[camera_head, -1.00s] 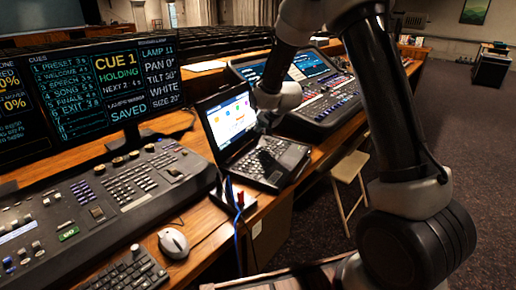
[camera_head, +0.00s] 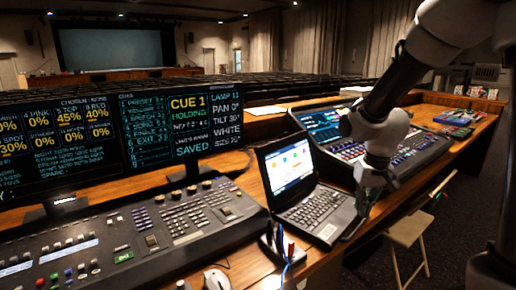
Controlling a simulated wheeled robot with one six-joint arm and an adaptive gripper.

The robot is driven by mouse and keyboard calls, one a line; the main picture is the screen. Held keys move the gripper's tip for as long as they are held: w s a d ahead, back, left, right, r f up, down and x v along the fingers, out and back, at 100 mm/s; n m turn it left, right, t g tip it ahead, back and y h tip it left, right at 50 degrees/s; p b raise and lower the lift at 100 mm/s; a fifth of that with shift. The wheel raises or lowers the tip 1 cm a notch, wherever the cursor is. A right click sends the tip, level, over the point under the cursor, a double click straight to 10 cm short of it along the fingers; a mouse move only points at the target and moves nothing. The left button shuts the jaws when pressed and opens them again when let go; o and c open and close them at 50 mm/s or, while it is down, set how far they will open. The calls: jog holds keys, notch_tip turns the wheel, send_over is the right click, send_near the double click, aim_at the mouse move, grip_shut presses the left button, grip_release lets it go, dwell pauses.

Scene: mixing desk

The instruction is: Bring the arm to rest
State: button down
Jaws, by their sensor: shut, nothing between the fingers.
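My arm comes in from the upper right and bends down over the desk. My gripper (camera_head: 362,208) is a small dark shape at its end, by the right side of the open laptop (camera_head: 318,208). It is shut and holds nothing. Its fingertips are hard to make out against the dark background, and I cannot tell whether they touch anything. The laptop screen shows coloured dots on white.
A lighting desk (camera_head: 125,235) with two monitors (camera_head: 65,140) stands at the left. A mixing console (camera_head: 345,140) is behind my gripper. A mouse (camera_head: 217,279) lies at the front edge. A stool (camera_head: 407,230) stands at the right, with open carpet beyond.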

jog(key=s+d+r+t, duration=0.1)
jog(key=s+d+r, duration=0.2)
jog(key=s+r, duration=0.4)
jog(key=s+d+r+t, duration=0.2)
jog(key=s+d+r, duration=0.2)
jog(key=s+r, duration=0.3)
jog(key=s, duration=0.5)
jog(key=shift+s+r, duration=0.15)
jog(key=shift+r, duration=0.15)
